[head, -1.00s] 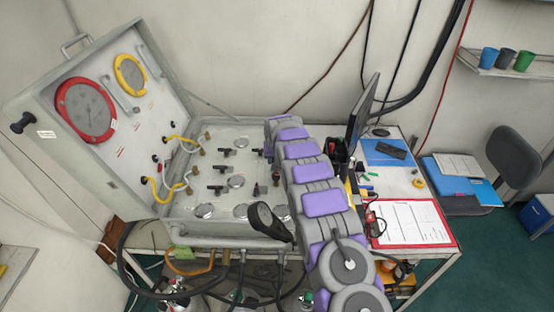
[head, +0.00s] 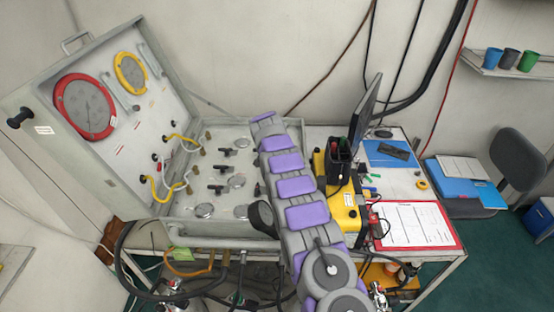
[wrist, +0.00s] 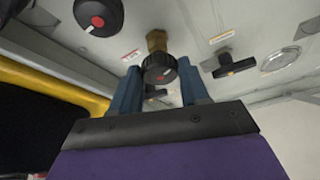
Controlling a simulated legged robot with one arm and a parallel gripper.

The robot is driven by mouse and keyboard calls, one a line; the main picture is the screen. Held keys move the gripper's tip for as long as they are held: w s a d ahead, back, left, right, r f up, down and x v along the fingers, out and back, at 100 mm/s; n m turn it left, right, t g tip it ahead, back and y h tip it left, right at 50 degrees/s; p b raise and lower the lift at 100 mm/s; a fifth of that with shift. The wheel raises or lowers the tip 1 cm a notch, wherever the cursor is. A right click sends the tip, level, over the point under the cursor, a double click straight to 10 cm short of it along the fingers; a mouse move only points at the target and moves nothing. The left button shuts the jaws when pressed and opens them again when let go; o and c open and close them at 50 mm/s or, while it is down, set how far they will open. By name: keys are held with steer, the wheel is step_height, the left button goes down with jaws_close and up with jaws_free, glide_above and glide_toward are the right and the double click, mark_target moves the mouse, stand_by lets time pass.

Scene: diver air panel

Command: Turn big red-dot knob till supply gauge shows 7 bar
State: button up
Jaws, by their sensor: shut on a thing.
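In the wrist view, the blue fingers of my gripper (wrist: 160,88) stand on either side of a black round knob (wrist: 158,66) on a brass stem and are shut on it. Its face shows a faint reddish mark. A black knob with a clear red dot (wrist: 98,18) is at the upper left, outside the fingers. In the head view, a red-rimmed gauge (head: 86,105) and a yellow-rimmed gauge (head: 130,73) sit in the raised lid. Their readings are too small to tell, and I cannot tell which is the supply gauge. My arm hides the panel's right side and my gripper there.
The open panel case (head: 190,232) stands on a table. Black T-handles (head: 227,153) and small round dials (head: 204,210) cover its visible left part. Yellow hoses (head: 160,190) are at the left. A yellow box (head: 340,205), monitor (head: 362,115) and clipboard (head: 412,224) are to the right of my arm.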

steer(key=shift+a, duration=0.15)
steer(key=o, duration=1.1)
steer(key=shift+a, duration=0.1)
steer(key=shift+c, duration=0.2)
steer(key=shift+s+r, duration=0.1)
steer(key=shift+r, duration=0.15)
steer(key=v, duration=1.6)
steer(key=shift+r, duration=0.35)
steer(key=shift+s+a, duration=0.1)
